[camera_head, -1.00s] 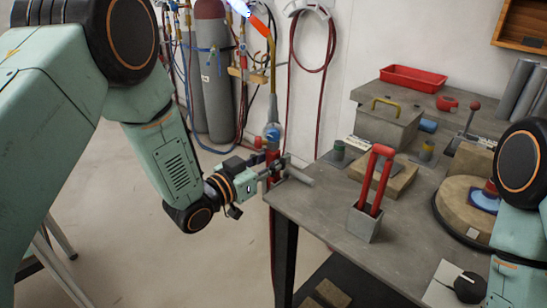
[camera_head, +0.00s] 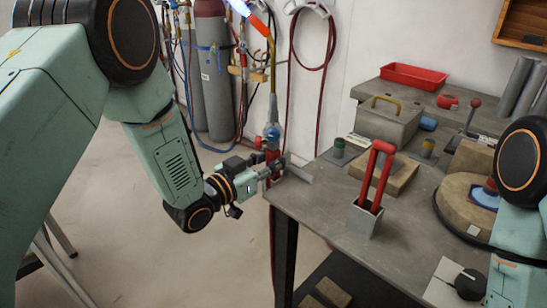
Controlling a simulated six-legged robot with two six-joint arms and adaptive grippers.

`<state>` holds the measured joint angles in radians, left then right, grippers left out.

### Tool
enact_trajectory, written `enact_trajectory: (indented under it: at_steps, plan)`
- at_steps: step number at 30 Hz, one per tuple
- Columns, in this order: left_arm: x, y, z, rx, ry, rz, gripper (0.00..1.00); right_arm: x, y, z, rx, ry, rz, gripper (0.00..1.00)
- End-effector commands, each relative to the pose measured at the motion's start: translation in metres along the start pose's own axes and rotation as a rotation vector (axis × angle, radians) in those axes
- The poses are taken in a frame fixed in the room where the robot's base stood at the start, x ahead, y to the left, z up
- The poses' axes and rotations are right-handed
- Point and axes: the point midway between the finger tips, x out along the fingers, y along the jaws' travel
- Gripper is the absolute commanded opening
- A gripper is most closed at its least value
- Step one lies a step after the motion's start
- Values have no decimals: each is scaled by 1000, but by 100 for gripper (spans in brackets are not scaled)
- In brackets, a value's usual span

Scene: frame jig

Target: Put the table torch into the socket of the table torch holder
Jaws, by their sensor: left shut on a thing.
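The table torch (camera_head: 271,134) is upright at the table's left corner, with a blue round part low down and a brass neck rising to an orange-red end (camera_head: 259,27). A bright bluish glow shows at its tip. My left gripper (camera_head: 276,170) is shut on its lower red part, which the fingers mostly hide.
A grey box (camera_head: 363,222) with red handles stands at the table's (camera_head: 320,205) front edge. Behind are a wooden block (camera_head: 400,180), a lidded grey box (camera_head: 388,122), a red tray (camera_head: 412,77) and a round turntable (camera_head: 462,206). Gas cylinders (camera_head: 213,70) and hoses stand left.

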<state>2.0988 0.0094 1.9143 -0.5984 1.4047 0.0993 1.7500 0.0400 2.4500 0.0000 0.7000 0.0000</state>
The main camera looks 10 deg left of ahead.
Motion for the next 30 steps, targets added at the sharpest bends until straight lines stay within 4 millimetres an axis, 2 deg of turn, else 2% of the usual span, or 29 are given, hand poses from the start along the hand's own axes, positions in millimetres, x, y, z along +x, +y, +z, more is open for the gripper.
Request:
enact_trajectory:
  at_steps: [19, 20, 28, 30]
  plan:
    - [1, 0, 4, 2, 5, 0, 0, 4, 0, 0, 0, 0, 0, 46]
    - [1, 0, 4, 2, 5, 0, 31, 4, 0, 0, 0, 0, 0, 46]
    - [0, 0, 5, 1, 2, 0, 54, 4, 0, 0, 0, 0, 0, 46]
    - [0, 0, 5, 1, 2, 0, 55, 4, 0, 0, 0, 0, 0, 46]
